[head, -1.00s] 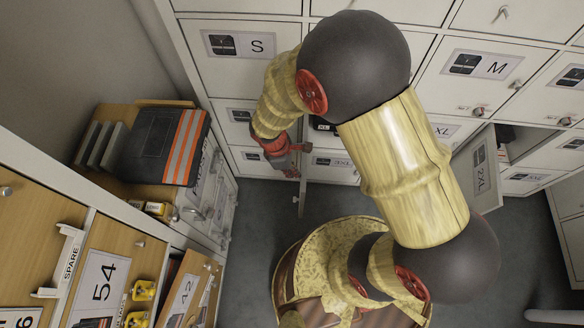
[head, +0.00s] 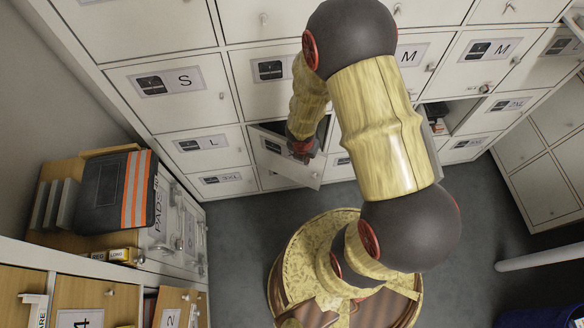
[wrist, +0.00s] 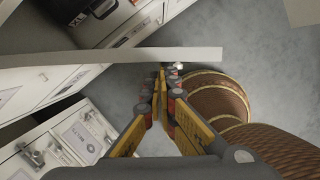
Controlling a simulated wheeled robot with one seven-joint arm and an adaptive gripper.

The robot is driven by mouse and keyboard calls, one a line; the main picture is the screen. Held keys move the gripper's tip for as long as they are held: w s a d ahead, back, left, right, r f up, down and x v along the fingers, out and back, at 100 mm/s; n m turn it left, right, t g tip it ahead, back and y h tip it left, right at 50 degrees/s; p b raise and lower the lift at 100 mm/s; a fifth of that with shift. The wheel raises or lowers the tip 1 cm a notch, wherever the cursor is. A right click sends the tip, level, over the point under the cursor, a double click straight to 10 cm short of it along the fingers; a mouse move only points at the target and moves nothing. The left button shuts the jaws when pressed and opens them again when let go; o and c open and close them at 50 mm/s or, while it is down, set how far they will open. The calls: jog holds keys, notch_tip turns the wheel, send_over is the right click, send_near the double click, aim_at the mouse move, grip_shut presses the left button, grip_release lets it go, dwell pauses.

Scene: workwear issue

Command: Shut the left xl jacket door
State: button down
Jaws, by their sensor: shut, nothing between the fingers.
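The left XL jacket door (head: 285,160) is a pale locker door standing ajar in the head view, with a label too small to read. A dark gap shows along its top, and its compartment is mostly hidden by my arm. My gripper (head: 303,150) is at the door's right part; I cannot tell whether it touches. In the wrist view the door (wrist: 140,56) is a thin pale panel seen nearly edge-on, crossing just beyond my fingertips. My gripper (wrist: 160,78) is shut and empty there.
Closed lockers marked S (head: 180,82) and L (head: 205,147) stand at left. An open compartment (head: 455,115) lies right of my arm. A wooden cabinet with a dark orange-striped item (head: 112,190) is at lower left. Grey floor (head: 235,225) is clear before the lockers.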

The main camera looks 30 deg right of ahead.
jog(key=w+d+n+t+y+p, duration=0.1)
jog(key=w+d+n+p, duration=0.4)
jog(key=w+d, duration=0.3)
jog(key=shift+w+d+p, duration=0.2)
jog(key=shift+d+p, duration=0.15)
jog(key=shift+d, duration=0.1)
jog(key=shift+a, duration=0.1)
